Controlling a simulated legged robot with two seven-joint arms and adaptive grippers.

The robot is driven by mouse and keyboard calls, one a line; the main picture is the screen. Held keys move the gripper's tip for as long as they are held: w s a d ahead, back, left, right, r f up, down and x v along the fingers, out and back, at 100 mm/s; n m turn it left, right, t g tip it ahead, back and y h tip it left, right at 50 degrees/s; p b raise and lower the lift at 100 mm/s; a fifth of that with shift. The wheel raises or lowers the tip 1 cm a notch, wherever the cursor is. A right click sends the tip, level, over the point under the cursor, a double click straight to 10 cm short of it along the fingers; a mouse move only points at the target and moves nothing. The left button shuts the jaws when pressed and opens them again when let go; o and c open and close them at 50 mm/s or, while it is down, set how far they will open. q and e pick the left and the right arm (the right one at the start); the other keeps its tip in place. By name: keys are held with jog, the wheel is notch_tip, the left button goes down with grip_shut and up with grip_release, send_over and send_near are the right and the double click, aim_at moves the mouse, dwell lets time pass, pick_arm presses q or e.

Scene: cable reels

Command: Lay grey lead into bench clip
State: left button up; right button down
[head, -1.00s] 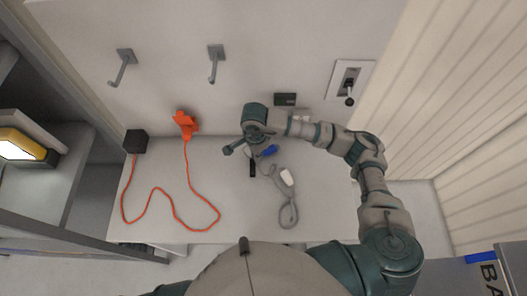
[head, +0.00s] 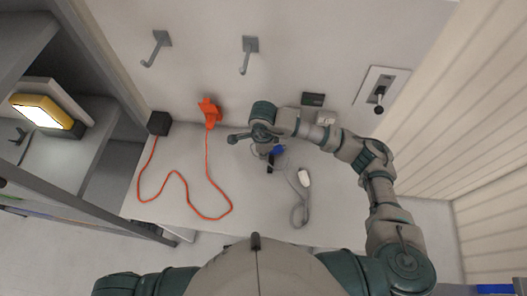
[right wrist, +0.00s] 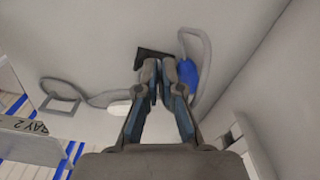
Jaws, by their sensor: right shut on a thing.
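My right gripper (head: 267,147) is over the middle of the bench, pointing down. Its fingers are together (right wrist: 160,66), shut on what looks like the grey lead; the grip itself is hard to see. The grey lead (head: 299,212) lies in a loop on the bench with a white block (head: 304,178). A blue piece (right wrist: 188,76) is beside the right finger, with a grey loop around it. A small black piece (head: 270,163), which may be the bench clip, sits just below the gripper; it shows behind the fingertips in the right wrist view (right wrist: 150,53). My left gripper is not visible.
An orange lead (head: 190,188) runs across the bench's left from an orange plug (head: 209,112) and a black box (head: 159,123). The bench (head: 255,205) is bare at the front middle.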

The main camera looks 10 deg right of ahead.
jog(key=m, duration=0.3)
jog(key=shift+f, duration=0.1)
jog(key=shift+a+f+b, duration=0.1)
jog(key=shift+f+b, duration=0.1)
jog(key=shift+b, duration=0.1)
jog(key=shift+w+r, duration=0.1)
notch_tip(320, 180, down, 5)
jog(key=b, duration=0.3)
jog(key=shift+r+b, duration=0.2)
jog(key=shift+b, duration=0.2)
